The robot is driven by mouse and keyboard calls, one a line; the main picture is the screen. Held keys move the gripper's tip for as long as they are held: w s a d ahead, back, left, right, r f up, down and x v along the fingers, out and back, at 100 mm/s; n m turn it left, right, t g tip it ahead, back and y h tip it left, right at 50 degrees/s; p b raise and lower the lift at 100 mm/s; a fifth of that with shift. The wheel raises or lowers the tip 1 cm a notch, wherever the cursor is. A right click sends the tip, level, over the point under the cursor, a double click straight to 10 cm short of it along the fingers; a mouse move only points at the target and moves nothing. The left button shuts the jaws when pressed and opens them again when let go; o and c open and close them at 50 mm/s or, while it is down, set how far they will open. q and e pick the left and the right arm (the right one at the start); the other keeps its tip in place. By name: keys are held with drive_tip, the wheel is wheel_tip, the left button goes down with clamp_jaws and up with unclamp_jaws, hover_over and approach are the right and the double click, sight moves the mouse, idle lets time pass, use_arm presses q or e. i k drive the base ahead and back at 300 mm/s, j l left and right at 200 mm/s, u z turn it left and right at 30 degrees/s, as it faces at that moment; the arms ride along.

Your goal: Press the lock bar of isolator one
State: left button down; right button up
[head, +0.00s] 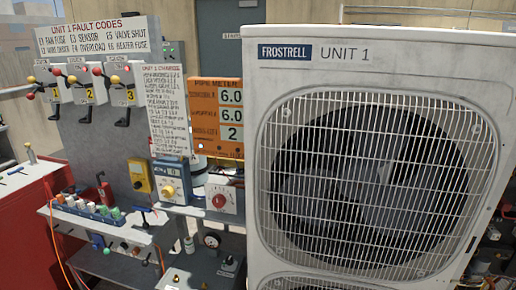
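Isolator one (43,78) is the leftmost of three grey boxes on the upper left panel, with a yellow number plate. Neither of my grippers is in view.
The large white condenser, Unit 1 (380,62), fills the right half. Below are a shelf with small bottles (95,232), meters and a red cabinet (28,230).

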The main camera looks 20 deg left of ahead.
sight(31, 80)
drive_tip(key=j, duration=2.7)
drive_tip(key=i+j, duration=0.1)
drive_tip(key=j, duration=1.1)
drive_tip(key=i+j, duration=0.15)
drive_tip(key=j, duration=1.05)
drive_tip(key=i, duration=0.05)
